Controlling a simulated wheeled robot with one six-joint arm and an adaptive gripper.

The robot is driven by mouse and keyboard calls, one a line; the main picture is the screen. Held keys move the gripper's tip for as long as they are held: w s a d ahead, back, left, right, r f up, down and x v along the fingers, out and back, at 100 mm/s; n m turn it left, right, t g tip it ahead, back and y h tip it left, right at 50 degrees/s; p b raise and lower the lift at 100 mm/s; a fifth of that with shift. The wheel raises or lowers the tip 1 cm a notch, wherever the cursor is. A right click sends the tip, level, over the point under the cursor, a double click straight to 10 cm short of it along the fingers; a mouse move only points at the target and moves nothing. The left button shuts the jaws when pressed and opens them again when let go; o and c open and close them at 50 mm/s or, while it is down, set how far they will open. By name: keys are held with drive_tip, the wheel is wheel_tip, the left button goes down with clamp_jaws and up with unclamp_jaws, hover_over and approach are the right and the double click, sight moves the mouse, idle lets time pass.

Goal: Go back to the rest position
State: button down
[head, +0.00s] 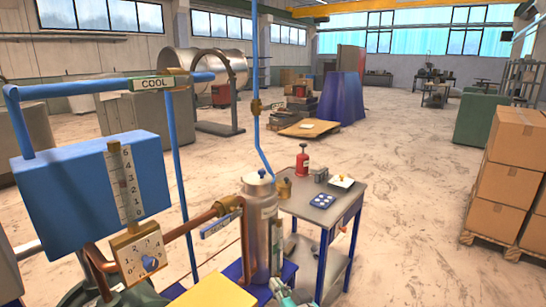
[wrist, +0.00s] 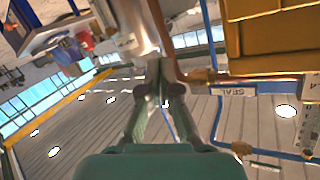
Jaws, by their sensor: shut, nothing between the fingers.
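My gripper (wrist: 163,78) is shut and empty in the wrist view, its two fingers meeting near the middle. A metal cylinder and copper pipework lie just beyond the fingertips; I cannot tell if they touch. In the head view only a pale teal part of my arm or gripper (head: 283,292) shows at the bottom edge, below the silver canister (head: 258,225). The wrist view is tilted and looks up at the ceiling (wrist: 95,135).
A blue box (head: 75,185) with a scale and a dial (head: 140,255) stands left, among blue and copper pipes. A pipe labelled SEAL (wrist: 235,91) is close right of my fingers. Cartons (head: 510,165) stand right; open floor lies beyond.

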drive_tip(key=s+d+f+m+h, duration=0.1)
drive_tip(key=s+d+f, duration=0.3)
drive_tip(key=s+f, duration=0.3)
drive_tip(key=s+d+f+t+h, duration=0.15)
drive_tip(key=s+d+f, duration=0.25)
drive_tip(key=s, duration=0.6)
drive_tip(key=s+d+f+m+g+h, duration=0.1)
drive_tip(key=s+d+f+h, duration=0.1)
drive_tip(key=s+d+f, duration=0.5)
drive_tip(key=s+d+r+h, duration=0.1)
drive_tip(key=s+r, duration=0.2)
drive_tip(key=s, duration=1)
drive_tip(key=s+d+r+h, duration=0.1)
drive_tip(key=s+r, duration=0.3)
drive_tip(key=s, duration=0.9)
drive_tip(key=shift+d, duration=0.2)
drive_tip(key=shift+a+t, duration=0.1)
drive_tip(key=shift+t, duration=0.15)
